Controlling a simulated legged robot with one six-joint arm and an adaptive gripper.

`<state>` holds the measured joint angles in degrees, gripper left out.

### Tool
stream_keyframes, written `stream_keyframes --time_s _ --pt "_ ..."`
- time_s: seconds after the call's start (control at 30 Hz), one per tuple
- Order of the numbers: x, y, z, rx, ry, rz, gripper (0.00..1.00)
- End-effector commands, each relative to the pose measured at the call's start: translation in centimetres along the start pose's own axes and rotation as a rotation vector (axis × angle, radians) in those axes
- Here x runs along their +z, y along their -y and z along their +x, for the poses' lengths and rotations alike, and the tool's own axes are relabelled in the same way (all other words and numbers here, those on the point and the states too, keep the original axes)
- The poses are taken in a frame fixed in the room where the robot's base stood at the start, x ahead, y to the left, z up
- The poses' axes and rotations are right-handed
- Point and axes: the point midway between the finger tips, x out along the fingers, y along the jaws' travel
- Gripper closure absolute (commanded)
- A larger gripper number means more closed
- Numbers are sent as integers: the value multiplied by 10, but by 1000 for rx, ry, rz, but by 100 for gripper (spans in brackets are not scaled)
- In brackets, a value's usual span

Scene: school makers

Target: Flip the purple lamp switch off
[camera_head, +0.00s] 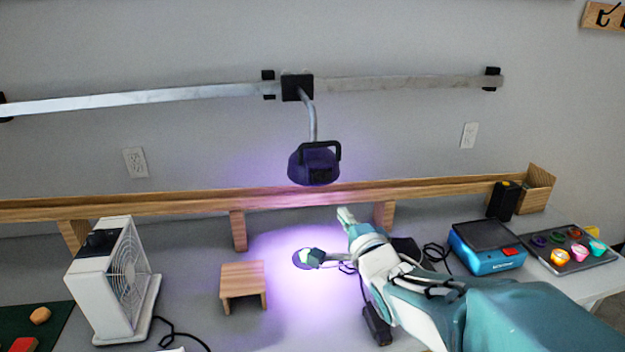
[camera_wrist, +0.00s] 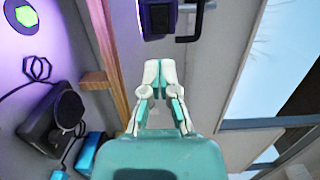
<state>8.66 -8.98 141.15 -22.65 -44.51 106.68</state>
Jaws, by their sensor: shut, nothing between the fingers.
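The purple lamp (camera_head: 313,168) hangs from an arm on the wall rail, with a black handle on it. A purple glow lies on the table and wall below, so it is lit. A dark panel shows on its front, but the switch's position is too small to read. In the wrist view the lamp (camera_wrist: 157,17) is at the top edge, partly cut off, with a purple patch on a dark body. My gripper (camera_head: 344,213) is below and slightly right of the lamp, apart from it. In the wrist view my gripper (camera_wrist: 160,68) has its fingertips together, empty, pointing toward the lamp.
A wooden shelf rail (camera_head: 200,202) runs behind the table. A white fan (camera_head: 110,280) and small wooden stool (camera_head: 243,280) stand left. A blue device (camera_head: 487,250) and a tray (camera_head: 598,262) of colored items are right. The metal wall rail (camera_head: 180,98) is above.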

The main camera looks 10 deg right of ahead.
Motion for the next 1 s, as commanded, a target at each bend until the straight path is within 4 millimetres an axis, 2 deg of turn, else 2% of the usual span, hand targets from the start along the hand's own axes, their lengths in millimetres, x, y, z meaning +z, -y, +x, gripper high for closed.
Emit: stream_keyframes --time_s 0.17,0.7,0.83,1.0 --pt "0 -1 22 2 2 -1 100" --pt "0 -1 117 1 1 -1 100" --pt "0 -1 131 2 0 -2 100" --pt "0 -1 138 1 0 -2 100"
